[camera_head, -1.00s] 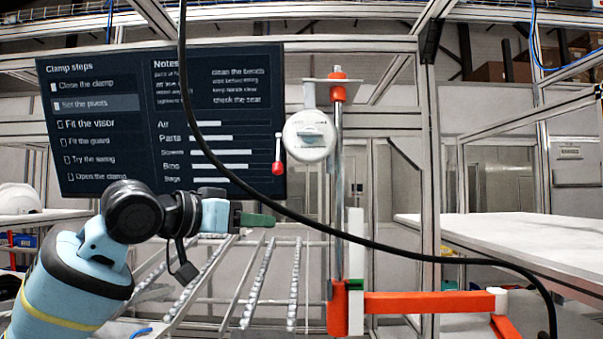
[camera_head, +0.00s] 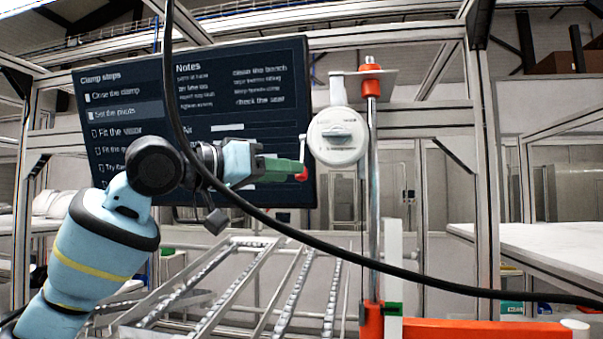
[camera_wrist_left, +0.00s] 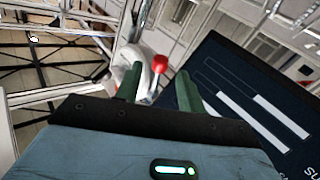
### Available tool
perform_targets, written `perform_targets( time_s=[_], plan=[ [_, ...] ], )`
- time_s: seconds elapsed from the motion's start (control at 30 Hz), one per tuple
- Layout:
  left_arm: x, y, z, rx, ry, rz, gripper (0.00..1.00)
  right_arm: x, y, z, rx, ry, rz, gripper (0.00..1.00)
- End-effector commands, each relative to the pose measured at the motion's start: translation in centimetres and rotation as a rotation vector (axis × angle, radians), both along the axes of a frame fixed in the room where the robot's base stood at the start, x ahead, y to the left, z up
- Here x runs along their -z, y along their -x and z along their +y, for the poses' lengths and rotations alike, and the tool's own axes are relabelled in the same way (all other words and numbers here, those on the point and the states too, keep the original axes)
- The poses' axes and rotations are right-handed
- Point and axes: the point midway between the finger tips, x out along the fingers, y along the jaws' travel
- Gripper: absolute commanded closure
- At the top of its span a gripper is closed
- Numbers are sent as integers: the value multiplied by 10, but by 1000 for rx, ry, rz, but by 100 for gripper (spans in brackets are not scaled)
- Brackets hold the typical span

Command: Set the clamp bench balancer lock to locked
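The clamp bench balancer (camera_head: 338,137) is a round white housing with a small grey piece on its face. It hangs from a bracket at the top of a steel post. A thin lever with a red knob (camera_head: 302,175) hangs at its left side, knob down. My left gripper (camera_head: 298,168) has green fingers, which overlap the red knob in the head view. In the left wrist view the fingers are apart, and the red knob (camera_wrist_left: 160,63) shows between their tips. I cannot tell whether they touch it. The balancer is partly hidden there. My right gripper is not in view.
A dark screen (camera_head: 120,75) with clamp steps stands behind my left arm. A black cable (camera_head: 270,224) runs across the view in front of the arm and the post (camera_head: 374,200). An orange beam (camera_head: 480,329) is at lower right. A roller rack (camera_head: 240,280) stands below.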

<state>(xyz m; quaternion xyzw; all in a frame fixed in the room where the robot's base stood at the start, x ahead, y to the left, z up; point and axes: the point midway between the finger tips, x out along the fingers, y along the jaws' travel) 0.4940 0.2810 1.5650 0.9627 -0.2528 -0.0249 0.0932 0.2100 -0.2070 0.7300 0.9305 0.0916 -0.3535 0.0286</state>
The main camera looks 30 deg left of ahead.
Motion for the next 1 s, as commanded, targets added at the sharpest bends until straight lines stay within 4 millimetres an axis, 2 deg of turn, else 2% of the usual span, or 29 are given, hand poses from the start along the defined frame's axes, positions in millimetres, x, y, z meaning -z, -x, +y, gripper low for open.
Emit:
perform_targets(
  time_s=[0.1, 0.3, 0.67, 0.93, 1.0],
  plan=[
    [0, -16, -10, 1, 0, 0, 61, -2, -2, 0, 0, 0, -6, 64],
    [-1, -33, -19, 1, 1, -1, 61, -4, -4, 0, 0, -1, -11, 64],
    [0, -38, -22, 0, 0, -1, 61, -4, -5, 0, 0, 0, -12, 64],
    [0, -38, -21, 0, -1, 0, 95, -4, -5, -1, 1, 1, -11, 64],
    [0, -38, -21, -1, -1, 0, 100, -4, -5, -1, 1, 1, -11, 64]
  ],
)
